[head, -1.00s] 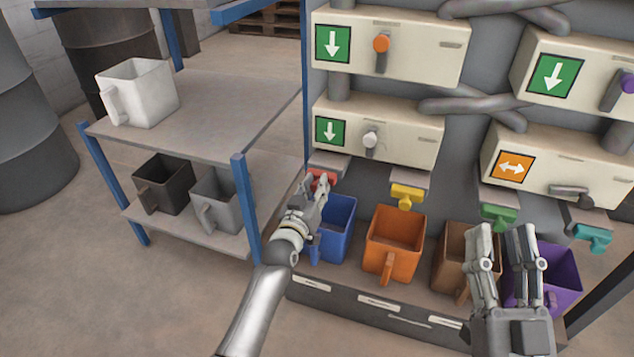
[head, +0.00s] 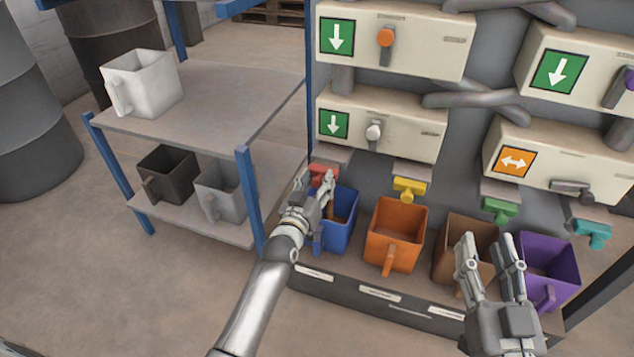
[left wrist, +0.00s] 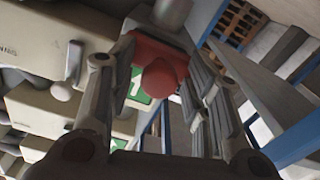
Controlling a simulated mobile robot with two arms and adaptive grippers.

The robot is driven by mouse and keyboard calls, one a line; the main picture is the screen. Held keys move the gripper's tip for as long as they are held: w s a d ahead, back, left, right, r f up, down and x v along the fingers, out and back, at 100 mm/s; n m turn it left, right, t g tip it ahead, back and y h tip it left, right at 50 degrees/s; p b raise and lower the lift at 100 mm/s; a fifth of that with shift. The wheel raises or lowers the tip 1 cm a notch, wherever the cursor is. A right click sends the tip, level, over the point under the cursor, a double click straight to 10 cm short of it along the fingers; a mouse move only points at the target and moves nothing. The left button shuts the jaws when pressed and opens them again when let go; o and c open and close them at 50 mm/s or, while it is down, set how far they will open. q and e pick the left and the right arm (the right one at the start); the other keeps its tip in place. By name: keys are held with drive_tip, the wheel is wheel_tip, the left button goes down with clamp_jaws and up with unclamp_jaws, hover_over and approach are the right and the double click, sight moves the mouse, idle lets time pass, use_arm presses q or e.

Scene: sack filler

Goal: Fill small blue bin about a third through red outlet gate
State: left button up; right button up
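The small blue bin (head: 345,236) stands at the left end of the bin row, below the red outlet gate (head: 322,172). My left gripper (head: 316,184) is at the red gate, above the blue bin, and partly hides both. In the left wrist view the red gate (left wrist: 160,68) is between the spread fingers; I cannot tell whether they touch it. A narrow brownish streak (head: 331,211) shows in the blue bin's opening just below the gripper. The bin's fill level is hidden. My right gripper (head: 488,248) is open and empty in front of the brown and purple bins.
Orange (head: 392,240), brown (head: 452,232) and purple (head: 562,262) bins stand to the right, below yellow (head: 408,189), green (head: 499,209) and teal (head: 592,233) gates. A blue-posted shelf (head: 215,100) with white, black and grey bins stands close to my left arm.

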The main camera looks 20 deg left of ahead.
sight(316, 185)
use_arm(q)
drive_tip(key=shift+s, duration=0.1)
drive_tip(key=s, duration=1.1)
drive_tip(key=shift+s+a, duration=0.15)
drive_tip(key=shift+s, duration=0.25)
clamp_jaws()
idle(0.9)
drive_tip(key=w, duration=0.5)
drive_tip(key=shift+w+f, duration=0.1)
drive_tip(key=shift+w, duration=0.3)
use_arm(e)
drive_tip(key=shift+s+a+r+t, duration=0.1)
drive_tip(key=shift+s+r+t, duration=0.1)
drive_tip(key=shift+r+t, duration=0.65)
